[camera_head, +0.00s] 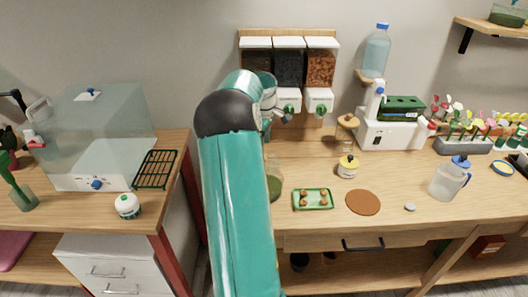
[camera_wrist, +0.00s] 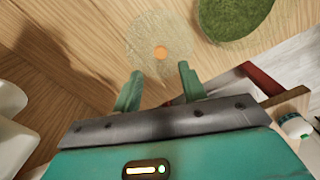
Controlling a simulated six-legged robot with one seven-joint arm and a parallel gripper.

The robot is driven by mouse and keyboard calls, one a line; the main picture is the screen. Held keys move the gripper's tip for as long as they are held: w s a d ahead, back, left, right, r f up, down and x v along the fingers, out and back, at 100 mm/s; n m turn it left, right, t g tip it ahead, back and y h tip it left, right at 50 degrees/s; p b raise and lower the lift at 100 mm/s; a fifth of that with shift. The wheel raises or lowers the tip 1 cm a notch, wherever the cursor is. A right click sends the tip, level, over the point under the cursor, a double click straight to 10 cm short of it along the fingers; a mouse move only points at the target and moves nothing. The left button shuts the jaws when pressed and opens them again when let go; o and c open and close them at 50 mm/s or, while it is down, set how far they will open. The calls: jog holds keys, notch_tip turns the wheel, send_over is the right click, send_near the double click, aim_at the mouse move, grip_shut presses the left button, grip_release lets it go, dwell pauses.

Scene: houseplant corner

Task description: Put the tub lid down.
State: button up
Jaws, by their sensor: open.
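The tub lid (camera_wrist: 143,36) is a clear round disc with an orange knob at its centre, seen in the wrist view over the wooden tabletop. It looks flat, but I cannot tell its exact height. My gripper (camera_wrist: 160,76) is open, its two green fingers apart, with the knob just beyond and between the fingertips. The fingers do not appear closed on anything. A round green-filled tub (camera_wrist: 232,14) is beside the lid at the upper right, and its clear side shows in the head view (camera_head: 274,186). My arm hides the lid and gripper in the head view.
A green tray (camera_head: 299,207) with small brown balls, a brown round mat (camera_head: 363,202) and a yellow-lidded jar (camera_head: 347,168) stand to the right. Wall dispensers (camera_head: 288,67) hang behind. A gap separates the left table (camera_head: 88,213) from this counter.

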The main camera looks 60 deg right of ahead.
notch_tip(320, 180, up, 6)
jog(key=w+a+r+t, duration=0.1)
jog(key=w+a+r, duration=0.25)
jog(key=a, duration=0.25)
jog(key=w+a+r, duration=0.3)
jog(key=w+a, duration=0.1)
jog(key=a, duration=0.3)
jog(key=w+a+r+t, duration=0.1)
jog(key=w+a+r, duration=0.1)
jog(key=a, duration=0.8)
jog(key=w+a+r+t, duration=0.1)
jog(key=a+r, duration=0.1)
jog(key=a, duration=0.7)
jog(key=s+a+f+t, duration=0.1)
jog(key=s+a, duration=0.4)
jog(key=a, duration=0.8)
jog(key=s+a+f+t, duration=0.1)
jog(key=s+a, duration=0.5)
jog(key=a, duration=0.6)
jog(key=shift+a+f+m+t, duration=0.3)
jog(key=shift+a+f+m, duration=0.1)
jog(key=shift+f, duration=0.5)
jog(key=shift+s, duration=0.1)
jog(key=shift+c, duration=0.6)
